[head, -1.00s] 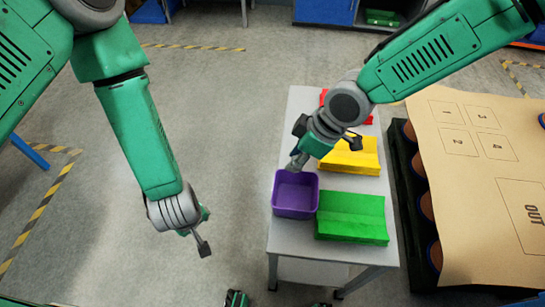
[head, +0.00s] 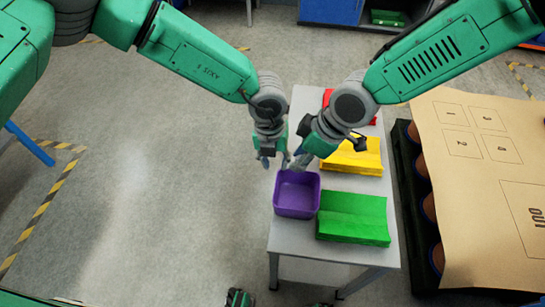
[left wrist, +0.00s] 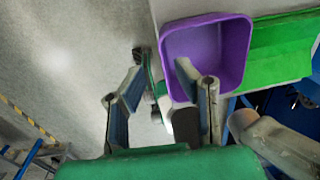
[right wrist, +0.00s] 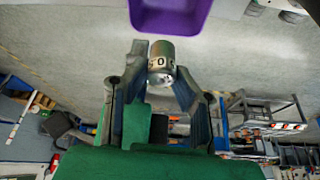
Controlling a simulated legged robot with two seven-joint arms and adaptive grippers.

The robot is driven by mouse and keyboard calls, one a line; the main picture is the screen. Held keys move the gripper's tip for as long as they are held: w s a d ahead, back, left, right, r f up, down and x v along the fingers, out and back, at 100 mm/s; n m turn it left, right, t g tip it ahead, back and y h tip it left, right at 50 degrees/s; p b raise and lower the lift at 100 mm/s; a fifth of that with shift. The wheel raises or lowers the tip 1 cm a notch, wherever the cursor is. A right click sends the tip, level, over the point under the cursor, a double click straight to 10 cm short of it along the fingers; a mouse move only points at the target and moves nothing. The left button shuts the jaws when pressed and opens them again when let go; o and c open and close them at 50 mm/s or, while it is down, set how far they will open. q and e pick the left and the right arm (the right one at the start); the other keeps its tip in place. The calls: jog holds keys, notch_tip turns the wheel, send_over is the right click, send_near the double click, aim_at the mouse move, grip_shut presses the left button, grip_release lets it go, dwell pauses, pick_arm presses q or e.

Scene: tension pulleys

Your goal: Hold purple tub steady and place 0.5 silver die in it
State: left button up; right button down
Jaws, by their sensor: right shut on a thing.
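The purple tub (head: 297,207) stands open and empty on the left side of the grey table (head: 283,247). It also shows in the left wrist view (left wrist: 236,50) and at the top of the right wrist view (right wrist: 170,14). My left gripper (head: 274,161) is open just beyond the tub's far left edge; in the left wrist view one finger overlaps the tub and the other is outside it. I cannot tell whether it touches the wall. My right gripper (head: 299,161) is shut on the silver die (right wrist: 162,62), a small cylinder with markings, near the tub's far rim.
A tan board (head: 490,190) with printed squares lies to the right. Both my arms are close together above the tub's far side. Floor left of the table is clear.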

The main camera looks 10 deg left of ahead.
aim_at(278, 184)
pick_arm(q)
jog(key=f, duration=0.7)
jog(key=d+f, duration=0.1)
jog(key=f, duration=0.2)
jog(key=shift+f, duration=0.25)
jog(key=shift+c, duration=0.4)
grip_shut()
